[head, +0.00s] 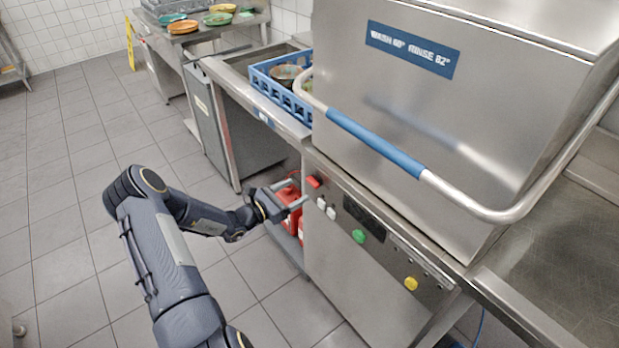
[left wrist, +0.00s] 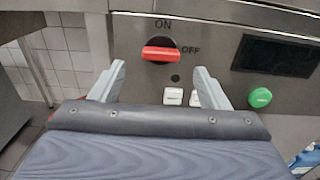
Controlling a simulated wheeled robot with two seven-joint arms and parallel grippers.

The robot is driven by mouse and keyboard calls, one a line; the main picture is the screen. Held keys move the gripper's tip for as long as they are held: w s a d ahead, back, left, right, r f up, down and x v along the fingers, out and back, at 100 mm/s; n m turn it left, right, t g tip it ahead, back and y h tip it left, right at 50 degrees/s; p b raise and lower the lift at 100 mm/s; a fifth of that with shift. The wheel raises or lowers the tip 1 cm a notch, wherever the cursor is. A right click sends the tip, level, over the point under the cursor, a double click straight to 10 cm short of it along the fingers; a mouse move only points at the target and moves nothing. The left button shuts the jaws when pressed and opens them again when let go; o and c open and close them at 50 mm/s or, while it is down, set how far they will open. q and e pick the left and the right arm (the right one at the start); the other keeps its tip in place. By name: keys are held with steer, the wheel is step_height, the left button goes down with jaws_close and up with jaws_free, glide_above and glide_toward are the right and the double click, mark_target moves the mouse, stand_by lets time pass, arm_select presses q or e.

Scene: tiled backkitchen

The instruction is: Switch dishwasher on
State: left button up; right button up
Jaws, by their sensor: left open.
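The dishwasher (head: 440,110) is a steel hood machine with a control panel below its hood. A red rotary switch (head: 314,181) sits at the left end of the panel. In the left wrist view the red switch (left wrist: 160,53) lies horizontal, in line with the OFF label (left wrist: 191,49); the ON label (left wrist: 163,25) is above it. My left gripper (head: 305,191) is open and empty, its fingers pointing at the panel near the switch. In the left wrist view its fingertips (left wrist: 159,69) lie either side of and slightly below the switch, apparently not touching it. My right gripper is not in view.
Two white rocker switches (head: 326,208), a dark display (head: 364,217), a green button (head: 358,236) and a yellow button (head: 411,283) are on the panel. The hood's bar handle (head: 375,145) juts out above. A blue dish rack (head: 266,84) stands left. Red canisters (head: 289,205) are below.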

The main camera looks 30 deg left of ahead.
mark_target(310, 184)
arm_select(q)
steer(key=x, duration=0.6)
steer(key=shift+s+p, duration=0.1)
steer(key=shift+p, duration=0.3)
steer(key=c, duration=1)
steer(key=shift+f+m+b, duration=0.2)
steer(key=shift+m+b, duration=1.2)
steer(key=shift+d+m+b, duration=0.1)
steer(key=shift+m+b, duration=7.6)
steer(key=shift+b, duration=4.7)
steer(key=shift+r, duration=0.1)
